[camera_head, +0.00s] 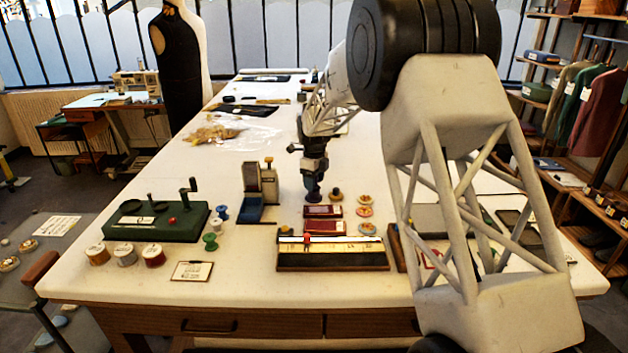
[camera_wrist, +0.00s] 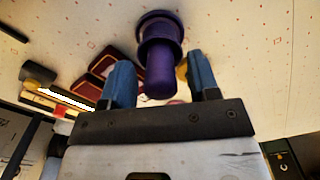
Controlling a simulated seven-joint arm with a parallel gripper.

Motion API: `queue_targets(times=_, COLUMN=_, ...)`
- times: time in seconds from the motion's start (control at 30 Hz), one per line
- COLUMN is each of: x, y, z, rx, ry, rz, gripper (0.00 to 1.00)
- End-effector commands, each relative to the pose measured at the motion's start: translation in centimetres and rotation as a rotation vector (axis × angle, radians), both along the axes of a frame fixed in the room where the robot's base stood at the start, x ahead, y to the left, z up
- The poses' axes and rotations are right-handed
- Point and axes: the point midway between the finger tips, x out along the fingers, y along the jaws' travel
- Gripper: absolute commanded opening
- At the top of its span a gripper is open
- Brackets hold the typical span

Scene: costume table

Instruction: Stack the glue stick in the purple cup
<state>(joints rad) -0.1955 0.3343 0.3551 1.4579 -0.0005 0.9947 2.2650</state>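In the wrist view a dark purple cylinder (camera_wrist: 160,75), which looks like the glue stick, stands in line with a wider purple round piece with a rim (camera_wrist: 158,22), which looks like the purple cup. The cylinder's far end is inside or behind that rim; I cannot tell how deep. My gripper (camera_wrist: 159,60) has its blue fingers on either side of the cylinder, with a narrow gap on both sides, so it is open. In the head view my gripper (camera_head: 313,188) points down over the table, and the purple cup (camera_head: 313,197) shows just below it; the glue stick is not distinguishable there.
Dark red cases (camera_head: 323,211) lie just in front of my gripper. Small round pieces (camera_head: 363,212) lie to the right, a blue and beige stand (camera_head: 261,190) to the left. A long wooden tray (camera_head: 332,262) and a green box (camera_head: 157,222) are nearer the front.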

Motion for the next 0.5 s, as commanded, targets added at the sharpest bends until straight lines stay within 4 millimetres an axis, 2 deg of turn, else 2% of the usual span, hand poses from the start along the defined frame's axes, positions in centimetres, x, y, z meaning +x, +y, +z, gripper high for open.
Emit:
queue_targets(times=0.3, x=0.0, y=0.0, z=0.1, rx=0.000, ry=0.000, rz=0.000, gripper=0.55)
queue_targets(times=0.5, x=0.0, y=0.0, z=1.0, rx=0.000, ry=-0.001, rz=0.000, gripper=0.55)
